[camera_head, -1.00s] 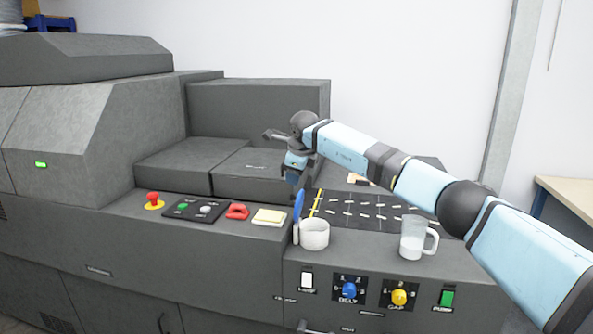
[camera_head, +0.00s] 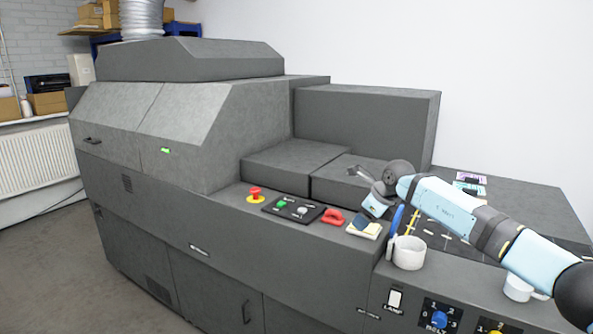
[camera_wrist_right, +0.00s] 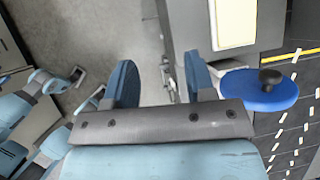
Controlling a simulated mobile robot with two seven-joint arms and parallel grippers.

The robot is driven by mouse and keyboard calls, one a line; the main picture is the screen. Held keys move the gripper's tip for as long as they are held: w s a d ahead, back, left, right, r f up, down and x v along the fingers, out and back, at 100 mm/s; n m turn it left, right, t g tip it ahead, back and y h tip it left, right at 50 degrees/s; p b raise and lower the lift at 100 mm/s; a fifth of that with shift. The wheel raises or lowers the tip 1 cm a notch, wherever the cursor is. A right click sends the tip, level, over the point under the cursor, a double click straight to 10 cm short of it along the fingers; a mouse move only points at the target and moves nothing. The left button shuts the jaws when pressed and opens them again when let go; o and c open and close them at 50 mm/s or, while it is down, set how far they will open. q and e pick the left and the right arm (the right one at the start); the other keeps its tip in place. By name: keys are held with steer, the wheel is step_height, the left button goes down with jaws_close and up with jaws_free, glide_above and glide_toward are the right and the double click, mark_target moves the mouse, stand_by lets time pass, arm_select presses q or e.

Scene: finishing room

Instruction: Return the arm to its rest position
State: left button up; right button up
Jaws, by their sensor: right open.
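My right arm comes in from the right in the head view, over the dark machine top. Its gripper (camera_head: 368,220) points down and overlaps the yellow pad (camera_head: 374,232) in the picture. In the right wrist view my right gripper (camera_wrist_right: 162,80) has its two blue fingers apart, with nothing between them but floor and the machine's edge behind. The pad (camera_wrist_right: 235,22) lies beyond the fingers. My left arm does not show in the head view; light blue arm parts at the left of the wrist view look like mine, but the state of that gripper is unclear.
A white cup (camera_head: 409,254) with a blue flat thing (camera_head: 396,220) beside it stands close to the right gripper. A red mushroom button (camera_head: 256,194) and a red object (camera_head: 333,217) lie left. Floor at far left is clear.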

steer(key=s+a+f+m+t+y+p, duration=0.1)
steer(key=s+a+f+m+y+p, duration=0.1)
steer(key=s+a+f+m+y, duration=0.6)
steer(key=s+a+f+m+t+y+p, duration=0.25)
steer(key=s+a+m+y, duration=0.2)
steer(key=s+a, duration=0.75)
steer(key=s+d+f+m+t+h+p, duration=0.1)
steer(key=s+d+f+m+h, duration=0.3)
steer(key=s+m, duration=0.6)
steer(key=s+d+f+m+t+h+p, duration=0.1)
steer(key=s+d+f+m+h, duration=0.4)
steer(key=s+d+m, duration=0.3)
steer(key=s+d+f+m+t+h+p, duration=0.1)
steer(key=s+d+f+m+h, duration=0.3)
steer(key=s+m, duration=0.9)
steer(key=d+f, duration=0.3)
steer(key=shift+w+f+m, duration=0.1)
steer(key=shift+m, duration=0.15)
steer(key=shift+c, duration=0.5)
steer(key=shift+c, duration=0.2)
